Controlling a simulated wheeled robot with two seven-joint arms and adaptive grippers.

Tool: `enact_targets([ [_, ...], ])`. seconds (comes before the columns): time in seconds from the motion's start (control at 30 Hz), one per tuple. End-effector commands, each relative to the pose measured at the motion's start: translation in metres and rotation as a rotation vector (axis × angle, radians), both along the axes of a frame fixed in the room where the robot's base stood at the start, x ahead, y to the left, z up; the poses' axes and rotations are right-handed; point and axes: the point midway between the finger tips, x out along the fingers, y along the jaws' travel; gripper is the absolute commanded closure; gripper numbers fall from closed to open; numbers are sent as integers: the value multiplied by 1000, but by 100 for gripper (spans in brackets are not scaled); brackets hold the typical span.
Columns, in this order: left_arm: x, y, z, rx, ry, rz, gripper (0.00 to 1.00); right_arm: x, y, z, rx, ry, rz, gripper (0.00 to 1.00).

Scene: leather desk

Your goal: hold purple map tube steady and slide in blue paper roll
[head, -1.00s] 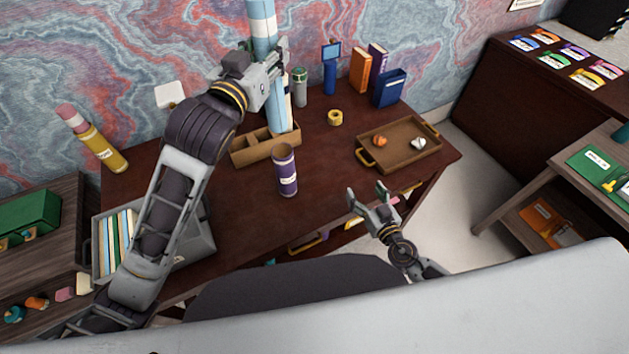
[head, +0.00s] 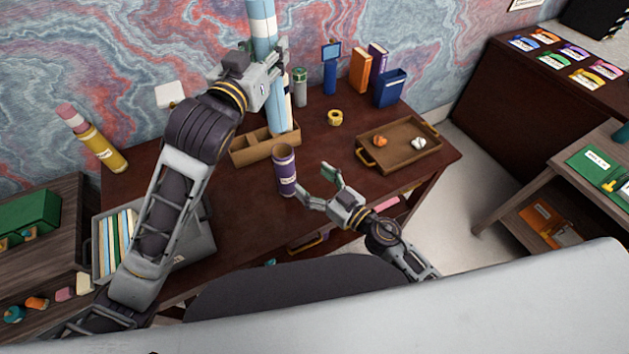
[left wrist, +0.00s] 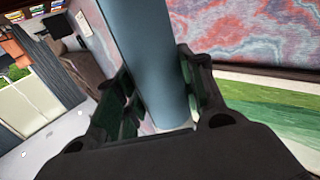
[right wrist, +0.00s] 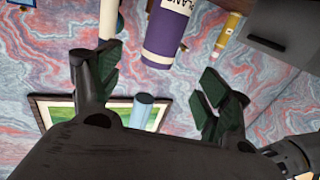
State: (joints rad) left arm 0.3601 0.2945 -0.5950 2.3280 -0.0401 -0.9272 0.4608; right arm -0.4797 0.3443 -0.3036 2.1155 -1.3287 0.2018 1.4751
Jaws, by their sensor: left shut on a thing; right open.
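The purple map tube (head: 286,176) stands upright on the desk with its open end up; in the right wrist view it appears upside down (right wrist: 166,35).
The wooden organizer (head: 243,155) is behind the tube. A brown tray (head: 385,161) with small items is at the right, and yellow tape (head: 335,117) lies behind. A grey file box (head: 200,242) is at front left.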

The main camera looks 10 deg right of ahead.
Motion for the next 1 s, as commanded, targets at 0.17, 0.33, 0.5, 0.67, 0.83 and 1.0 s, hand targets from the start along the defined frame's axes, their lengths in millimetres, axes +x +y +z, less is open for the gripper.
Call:
enact_targets([
  [0.17, 0, 0, 1, 0, -1, 0, 89, 0, 0, 1, 0, -2, 2, 22],
  [0.33, 0, 0, 1, 0, -1, 0, 89, 0, 0, 1, 0, -2, 1, 22],
  [0.5, 0, 0, 1, 0, -1, 0, 89, 2, 1, 1, 1, -2, 1, 22],
  [0.67, 0, 0, 1, 0, -1, 0, 89, 6, 4, 0, -1, -2, 0, 22],
  [0.83, 0, 0, 1, 0, -1, 0, 89, 14, 10, 1, 0, -1, 2, 22],
  [1.0, 0, 0, 1, 0, -1, 0, 89, 23, 17, 1, 1, -3, 1, 22],
])
